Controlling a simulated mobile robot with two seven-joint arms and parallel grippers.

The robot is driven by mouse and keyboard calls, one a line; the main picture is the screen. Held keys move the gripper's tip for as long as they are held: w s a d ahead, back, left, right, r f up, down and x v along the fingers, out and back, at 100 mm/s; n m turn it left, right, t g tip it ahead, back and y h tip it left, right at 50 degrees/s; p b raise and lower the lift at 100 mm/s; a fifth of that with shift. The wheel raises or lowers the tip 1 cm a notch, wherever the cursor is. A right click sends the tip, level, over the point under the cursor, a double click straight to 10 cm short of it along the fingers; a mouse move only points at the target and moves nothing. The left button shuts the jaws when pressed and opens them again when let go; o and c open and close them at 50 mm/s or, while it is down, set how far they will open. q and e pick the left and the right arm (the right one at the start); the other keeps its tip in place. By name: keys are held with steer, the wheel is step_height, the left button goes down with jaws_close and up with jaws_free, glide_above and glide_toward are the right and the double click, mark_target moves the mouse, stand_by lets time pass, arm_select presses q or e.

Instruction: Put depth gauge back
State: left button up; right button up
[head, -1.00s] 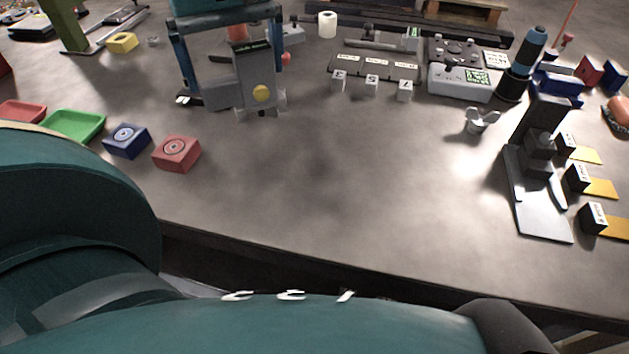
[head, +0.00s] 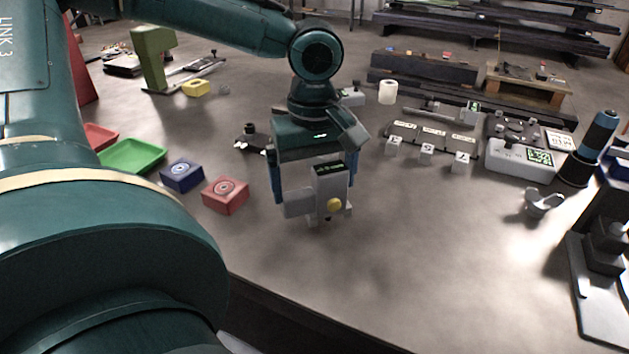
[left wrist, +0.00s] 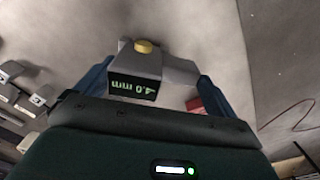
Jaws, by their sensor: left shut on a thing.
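The depth gauge (head: 331,186) is a grey block with a dark display and a yellow button. My left gripper (head: 318,190) is shut on it, with one blue finger on each side. It hangs display-side up over the table, to the right of the red block; the gap below it is hard to judge. My right gripper is not in view.
A red block (head: 225,195) and a blue block (head: 182,175) lie left of the gauge. A small dark object (head: 254,139) is behind it. Labelled cubes (head: 427,152) and a grey device (head: 519,160) stand at right. The front middle of the table is clear.

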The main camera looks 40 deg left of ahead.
arm_select(q)
steer(key=shift+f, duration=0.25)
steer(key=shift+f, duration=0.5)
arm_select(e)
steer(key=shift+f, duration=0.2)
arm_select(q)
steer(key=o, duration=0.9)
step_height(320, 180, up, 13)
steer(key=p, duration=0.2)
steer(key=shift+r, duration=0.15)
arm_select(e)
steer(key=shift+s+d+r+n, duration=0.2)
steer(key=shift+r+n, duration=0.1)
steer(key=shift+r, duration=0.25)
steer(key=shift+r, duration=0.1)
